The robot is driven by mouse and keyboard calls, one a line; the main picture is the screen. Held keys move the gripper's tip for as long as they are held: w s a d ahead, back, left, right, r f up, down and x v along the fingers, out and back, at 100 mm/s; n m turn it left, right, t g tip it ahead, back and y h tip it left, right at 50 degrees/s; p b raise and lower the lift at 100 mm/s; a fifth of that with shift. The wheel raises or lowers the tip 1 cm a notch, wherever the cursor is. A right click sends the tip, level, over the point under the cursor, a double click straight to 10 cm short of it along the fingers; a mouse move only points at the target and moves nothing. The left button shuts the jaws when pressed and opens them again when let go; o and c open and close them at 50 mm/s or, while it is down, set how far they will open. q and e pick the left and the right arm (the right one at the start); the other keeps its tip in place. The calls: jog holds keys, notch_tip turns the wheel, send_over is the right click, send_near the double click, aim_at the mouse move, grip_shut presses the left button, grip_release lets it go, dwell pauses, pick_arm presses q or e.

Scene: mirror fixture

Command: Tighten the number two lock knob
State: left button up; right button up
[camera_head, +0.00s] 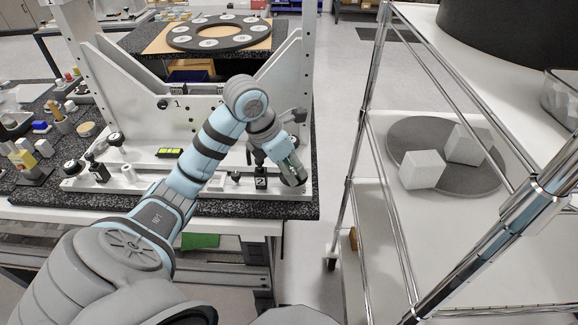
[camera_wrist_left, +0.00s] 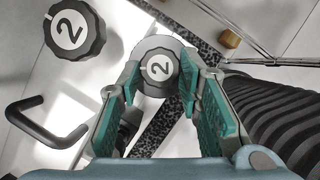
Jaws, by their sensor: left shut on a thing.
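The mirror fixture (camera_head: 130,180) is a white frame on a speckled dark bench top. In the left wrist view a dark round knob with a white "2" label (camera_wrist_left: 159,68) sits between my left gripper's (camera_wrist_left: 160,75) green-padded fingers. The fingers are closed on its sides. A larger black knob also marked "2" (camera_wrist_left: 75,30) stands apart at the upper left of that view, with a black bar handle (camera_wrist_left: 40,125) below it. In the head view my left gripper (camera_head: 290,168) is at the fixture's right end and hides the held knob. My right gripper is not in view.
A chrome wire rack (camera_head: 372,110) stands to the right, its shelf bearing a round grey mat (camera_head: 405,135) and two white boxes. Small parts crowd the bench's left side. A dark ring with pale discs (camera_head: 218,33) lies on a table behind. Open floor separates bench and rack.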

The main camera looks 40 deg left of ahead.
pick_arm(q)
jog(key=shift+m, duration=0.3)
jog(key=m+h+b, duration=0.1)
jog(key=m, duration=0.1)
jog(key=shift+w+a+m+g, duration=0.1)
jog(key=shift+m+g, duration=0.2)
jog(key=shift+w+a+m+g+h, duration=0.1)
jog(key=shift+m+g+h, duration=0.4)
jog(key=shift+m, duration=1)
jog(key=o, duration=1.1)
jog(key=shift+w, duration=0.1)
jog(key=shift+o, duration=0.2)
